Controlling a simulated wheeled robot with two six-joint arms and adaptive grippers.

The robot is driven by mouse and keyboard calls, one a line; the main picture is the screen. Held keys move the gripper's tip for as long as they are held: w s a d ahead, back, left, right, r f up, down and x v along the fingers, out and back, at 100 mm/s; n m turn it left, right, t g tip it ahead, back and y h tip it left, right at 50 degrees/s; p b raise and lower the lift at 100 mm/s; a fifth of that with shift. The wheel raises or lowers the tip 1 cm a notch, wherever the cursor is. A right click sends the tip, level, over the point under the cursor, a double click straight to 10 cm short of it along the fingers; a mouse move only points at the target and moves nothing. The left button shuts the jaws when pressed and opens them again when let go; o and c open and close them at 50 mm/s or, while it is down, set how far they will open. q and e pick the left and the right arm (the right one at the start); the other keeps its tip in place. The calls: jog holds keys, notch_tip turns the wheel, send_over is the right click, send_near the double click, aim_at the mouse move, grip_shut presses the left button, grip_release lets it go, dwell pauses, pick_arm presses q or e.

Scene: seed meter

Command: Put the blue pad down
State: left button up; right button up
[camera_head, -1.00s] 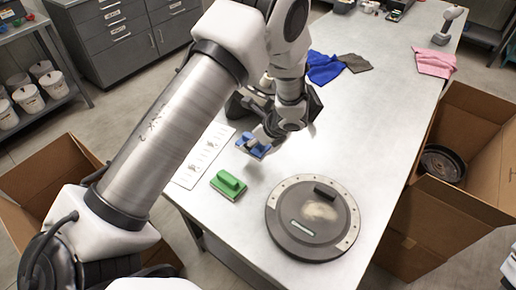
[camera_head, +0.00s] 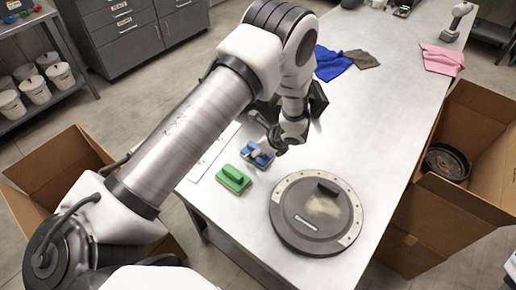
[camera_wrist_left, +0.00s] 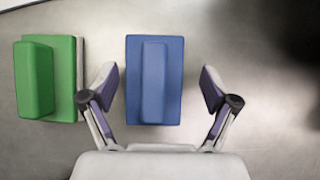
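The blue pad (camera_head: 262,162) lies flat on the metal table beside the green pad (camera_head: 233,179). In the left wrist view the blue pad (camera_wrist_left: 174,80) shows its raised handle bar, with the green pad (camera_wrist_left: 63,75) to its left and a gap between them. My left gripper (camera_head: 272,150) is just over the blue pad. In the wrist view its fingers (camera_wrist_left: 158,85) are spread wide, one on each side of the pad, with clear gaps to it. My right gripper is in neither view.
A round dark seed-meter disc (camera_head: 317,213) with a pale dusty patch lies to the right of the pads. A white printed sheet (camera_head: 213,153) lies at the table's left edge. Blue (camera_head: 331,64) and pink (camera_head: 442,60) cloths lie farther back. Open cardboard boxes (camera_head: 425,221) stand beside the table.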

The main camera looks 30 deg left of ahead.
pick_arm(q)
jog(key=shift+s+r, duration=0.1)
jog(key=shift+r, duration=0.1)
jog(key=shift+d+r, duration=0.1)
jog(key=shift+r, duration=0.15)
jog(key=b+v, duration=0.1)
jog(key=v, duration=1)
jog(key=shift+r+b, duration=0.25)
jog(key=shift+b, duration=0.15)
jog(key=shift+d, duration=0.15)
jog(key=shift+r, duration=0.1)
